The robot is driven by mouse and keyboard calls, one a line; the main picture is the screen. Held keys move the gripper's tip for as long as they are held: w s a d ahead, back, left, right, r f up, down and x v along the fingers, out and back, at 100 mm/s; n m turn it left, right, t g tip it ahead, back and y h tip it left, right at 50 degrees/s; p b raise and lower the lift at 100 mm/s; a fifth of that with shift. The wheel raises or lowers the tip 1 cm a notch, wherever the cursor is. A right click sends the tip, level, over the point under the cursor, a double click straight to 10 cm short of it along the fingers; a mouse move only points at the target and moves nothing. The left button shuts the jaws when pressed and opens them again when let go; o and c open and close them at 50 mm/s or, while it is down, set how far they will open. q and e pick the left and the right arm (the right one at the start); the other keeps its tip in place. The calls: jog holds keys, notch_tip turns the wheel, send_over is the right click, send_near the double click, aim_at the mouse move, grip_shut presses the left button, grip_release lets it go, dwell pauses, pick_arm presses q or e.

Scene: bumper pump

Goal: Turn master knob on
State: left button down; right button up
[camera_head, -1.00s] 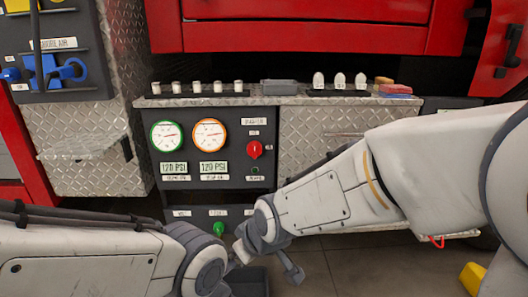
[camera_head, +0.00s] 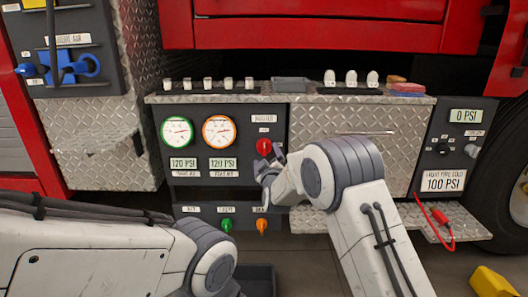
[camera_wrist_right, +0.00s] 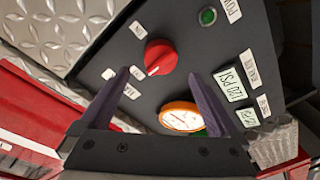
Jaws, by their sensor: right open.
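The red master knob (camera_head: 264,146) sits on the dark pump panel below a "MASTER" label (camera_head: 264,118). The knob also shows in the wrist view (camera_wrist_right: 160,57), with a white pointer line on its face. My right gripper (camera_head: 268,170) is open just below and in front of the knob. In the wrist view its two dark fingers (camera_wrist_right: 158,82) are spread, with the knob between and just beyond their tips, apart from them. My left arm comes in at the lower left; its gripper is not visible.
Two gauges, green-rimmed (camera_head: 177,131) and orange-rimmed (camera_head: 219,131), sit left of the knob. Below are a green handle (camera_head: 226,225) and an orange handle (camera_head: 262,226). A small green light (camera_wrist_right: 208,16) shows beside the knob. A diamond-plate panel (camera_head: 350,155) lies right.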

aim_at(265, 149)
jog(key=shift+w+a+b, duration=0.15)
jog(key=shift+w+b, duration=0.15)
jog(key=shift+w, duration=1.25)
jog(key=shift+w+a+b, duration=0.15)
jog(key=shift+w+b, duration=0.15)
jog(key=shift+w, duration=1.2)
jog(key=c, duration=1.4)
